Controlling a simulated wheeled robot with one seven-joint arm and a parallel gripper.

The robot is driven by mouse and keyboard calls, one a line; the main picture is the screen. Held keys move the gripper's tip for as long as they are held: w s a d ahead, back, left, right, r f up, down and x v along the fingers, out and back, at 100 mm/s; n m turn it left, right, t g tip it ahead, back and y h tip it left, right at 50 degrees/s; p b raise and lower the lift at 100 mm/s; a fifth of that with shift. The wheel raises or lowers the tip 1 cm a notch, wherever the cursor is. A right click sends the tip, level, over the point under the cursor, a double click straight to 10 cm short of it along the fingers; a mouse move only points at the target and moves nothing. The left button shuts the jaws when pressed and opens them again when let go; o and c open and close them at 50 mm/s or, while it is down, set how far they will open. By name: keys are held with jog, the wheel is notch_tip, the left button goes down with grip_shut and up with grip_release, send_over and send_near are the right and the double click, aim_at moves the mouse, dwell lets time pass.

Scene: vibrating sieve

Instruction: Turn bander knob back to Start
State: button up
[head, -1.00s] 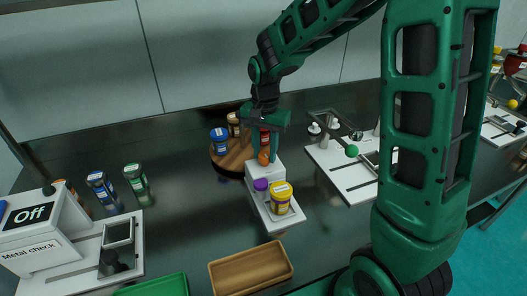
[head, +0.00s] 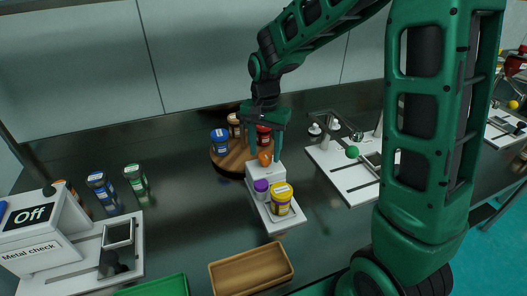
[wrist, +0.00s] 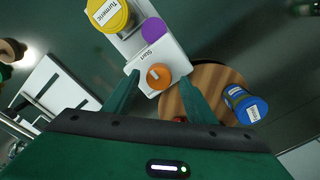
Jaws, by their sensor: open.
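The bander is a white unit (head: 256,196) in the middle of the table, with an orange knob (head: 265,158) on its raised rear block. In the wrist view the orange knob (wrist: 158,76) is round, and the word Start (wrist: 147,57) is printed beside it. My gripper (head: 265,155) points down at the knob with its fingers open. In the wrist view one fingertip of my gripper (wrist: 159,80) is on each side of the knob, with gaps between. I cannot tell the knob's setting or the exact fingertip height.
A purple-topped piece (head: 261,186) and a yellow Turmeric jar (head: 281,197) are on the bander. A round wooden board (head: 232,163) with several jars stands just behind. A white station (head: 335,165) is to the right. A wooden tray (head: 250,284) lies in front.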

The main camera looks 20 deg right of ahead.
aim_at(265, 154)
notch_tip(265, 154, up, 10)
dwell(0.4)
dwell(0.3)
jog(key=s+d+f+n, duration=0.1)
jog(key=s+d, duration=0.7)
jog(key=s, duration=0.6)
jog(key=s+d+f+n, duration=0.1)
jog(key=s+d+f, duration=0.1)
jog(key=s+d, duration=0.7)
jog(key=s, duration=0.6)
jog(key=shift+d+f+n, duration=0.2)
jog(key=shift+n, duration=0.2)
jog(key=shift+w+f, duration=0.25)
jog(key=shift+w, duration=0.3)
